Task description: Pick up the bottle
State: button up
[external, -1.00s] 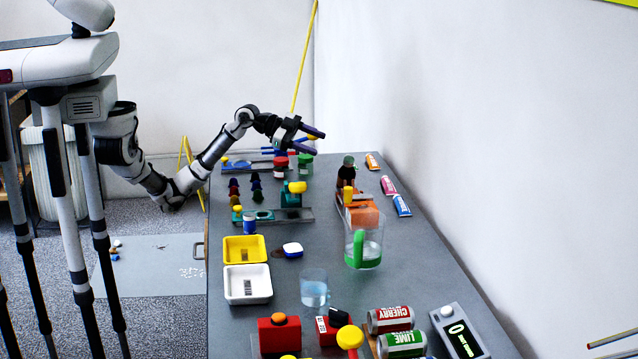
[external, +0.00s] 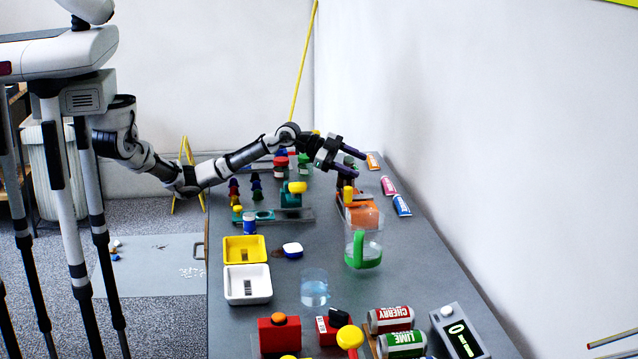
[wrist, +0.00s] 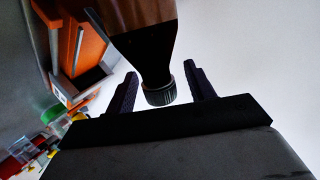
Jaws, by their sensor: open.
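The bottle (wrist: 150,45) is dark brown and black with a ridged dark cap (wrist: 161,94). In the wrist view its neck and cap lie between my two open fingers, with gaps visible on both sides. In the external view my gripper (external: 357,163) is at the bottle's top, above the far right part of the table. The fingers hide much of the bottle there. My gripper is open and not closed on anything.
An orange stand (external: 362,214) is just in front of the bottle, and a clear jug with a green handle (external: 363,245) is nearer. Several tubes (external: 388,185) lie along the right edge. A teal fixture with a yellow knob (external: 291,199) stands to the left.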

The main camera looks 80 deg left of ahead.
jog(key=shift+w+d+f, duration=0.1)
jog(key=shift+w, duration=0.25)
jog(key=shift+c, duration=0.4)
grip_shut()
